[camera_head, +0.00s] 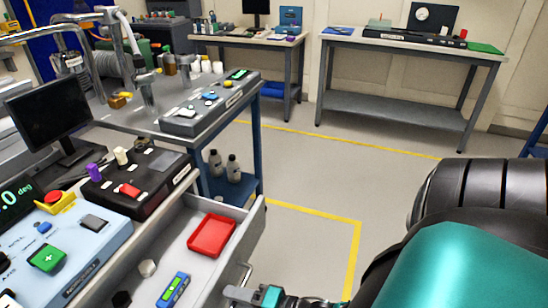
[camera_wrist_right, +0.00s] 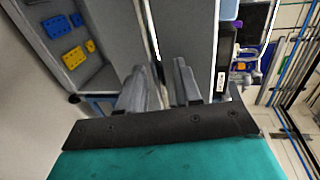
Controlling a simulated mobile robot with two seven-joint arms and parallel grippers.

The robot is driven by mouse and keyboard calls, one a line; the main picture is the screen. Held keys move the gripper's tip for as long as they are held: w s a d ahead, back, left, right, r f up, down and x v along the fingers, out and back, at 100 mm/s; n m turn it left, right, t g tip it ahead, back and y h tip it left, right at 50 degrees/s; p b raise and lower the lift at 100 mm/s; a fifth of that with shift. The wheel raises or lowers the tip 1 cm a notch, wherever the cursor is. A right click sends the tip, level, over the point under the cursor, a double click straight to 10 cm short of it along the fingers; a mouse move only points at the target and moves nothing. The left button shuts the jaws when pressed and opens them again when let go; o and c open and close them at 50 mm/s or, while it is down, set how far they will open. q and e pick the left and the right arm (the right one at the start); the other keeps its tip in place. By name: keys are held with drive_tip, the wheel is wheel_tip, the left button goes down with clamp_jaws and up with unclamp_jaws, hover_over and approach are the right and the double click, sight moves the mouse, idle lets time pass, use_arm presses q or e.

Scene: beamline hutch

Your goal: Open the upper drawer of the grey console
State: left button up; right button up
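The upper drawer (camera_head: 176,250) of the grey console stands well out from the console in the head view, its inside showing. Its bar handle (camera_head: 246,274) is on the front face, at the lower edge of the picture. My right gripper (camera_head: 256,294) is at this handle, partly cut off by the picture edge. In the wrist view, the two fingers (camera_wrist_right: 160,85) point at grey panels, with a narrow gap between them. Whether they are closed on the handle is not clear. My left gripper is out of view.
The drawer holds a red tray (camera_head: 212,235) and a blue-green device (camera_head: 173,289). A pale blue box (camera_head: 75,245) and a black control box (camera_head: 138,180) stand on the console. A workbench (camera_head: 165,121) stands behind. Floor to the right is clear up to my arm.

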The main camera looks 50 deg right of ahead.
drive_tip(key=p+v, duration=0.1)
drive_tip(key=v, duration=1.1)
drive_tip(key=shift+s, duration=0.15)
